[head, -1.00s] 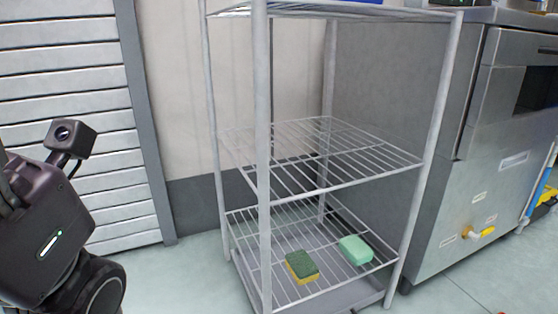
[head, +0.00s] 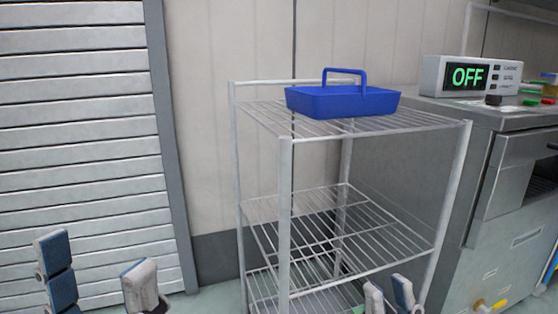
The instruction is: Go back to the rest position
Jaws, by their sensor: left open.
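My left gripper (head: 100,281) is at the lower left, in front of the grey slatted shutter. Its two blue-padded fingers are wide apart with nothing between them. My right gripper (head: 388,297) is at the bottom edge, in front of the lower part of the wire rack (head: 286,200). Only its two fingertips show, close to each other; whether it is open or shut is unclear. I see no object in it. The bodies of both grippers are cut off by the frame.
A blue handled tray (head: 342,102) sits on the rack's top shelf. A steel machine (head: 490,250) stands to the right, with a display box (head: 466,76) reading OFF on it. The shutter (head: 85,150) is at the left. Free air lies between the shutter and the rack.

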